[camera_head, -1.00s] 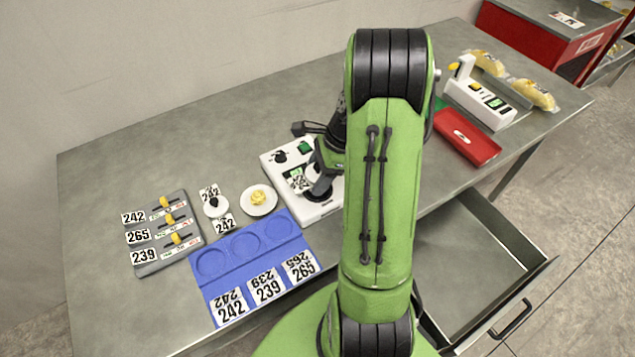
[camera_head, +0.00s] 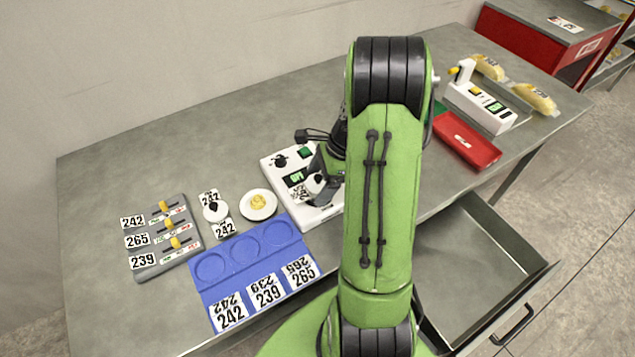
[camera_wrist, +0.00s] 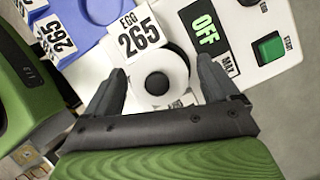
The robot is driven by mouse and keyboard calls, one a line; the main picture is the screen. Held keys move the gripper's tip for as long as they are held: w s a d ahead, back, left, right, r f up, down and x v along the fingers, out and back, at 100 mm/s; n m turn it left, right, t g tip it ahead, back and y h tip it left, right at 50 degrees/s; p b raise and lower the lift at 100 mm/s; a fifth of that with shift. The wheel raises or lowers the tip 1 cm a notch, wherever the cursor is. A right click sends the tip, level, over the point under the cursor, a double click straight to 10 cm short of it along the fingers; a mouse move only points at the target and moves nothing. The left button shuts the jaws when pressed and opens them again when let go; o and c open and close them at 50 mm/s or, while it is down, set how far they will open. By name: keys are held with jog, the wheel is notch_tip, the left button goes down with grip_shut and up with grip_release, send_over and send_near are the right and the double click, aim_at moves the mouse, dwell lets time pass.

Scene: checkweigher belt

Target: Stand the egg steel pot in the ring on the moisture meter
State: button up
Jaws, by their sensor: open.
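The egg pot (camera_wrist: 158,84) has a pale round lid with a black knob, and a tag reading EGG 265 stands beside it. It is on the white moisture meter (camera_wrist: 262,25), whose display reads OFF next to a green START button. The meter also shows in the head view (camera_head: 283,160), with the pot (camera_head: 316,184) partly hidden by my gripper. I cannot tell whether the pot sits within the ring, which is hidden. My gripper (camera_wrist: 160,85) is open, its two fingers on either side of the pot with gaps visible.
A blue tray (camera_head: 232,290) with three round recesses lies left of the meter. Near it are a white dish (camera_head: 258,216), another lidded pot (camera_head: 215,212) and a grey slider board (camera_head: 147,271). A drawer (camera_head: 480,260) is open in front.

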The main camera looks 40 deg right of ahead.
jog(key=p+v, duration=0.3)
jog(key=v, duration=0.7)
notch_tip(320, 180, up, 5)
jog(key=n+h, duration=0.1)
jog(key=n, duration=0.3)
send_over(321, 187)
jog(key=s+a+r+n+t+h, duration=0.1)
jog(key=s+a+r+n, duration=0.2)
jog(key=a+r+n, duration=0.45)
jog(key=s+a+n+t+h, duration=0.2)
jog(key=s+a+n, duration=0.5)
jog(key=s+n, duration=0.4)
jog(key=shift+s+a+r+n+t, duration=0.2)
jog(key=shift+a+n+t, duration=0.1)
jog(key=shift+a+n, duration=0.05)
jog(key=shift+d, duration=0.1)
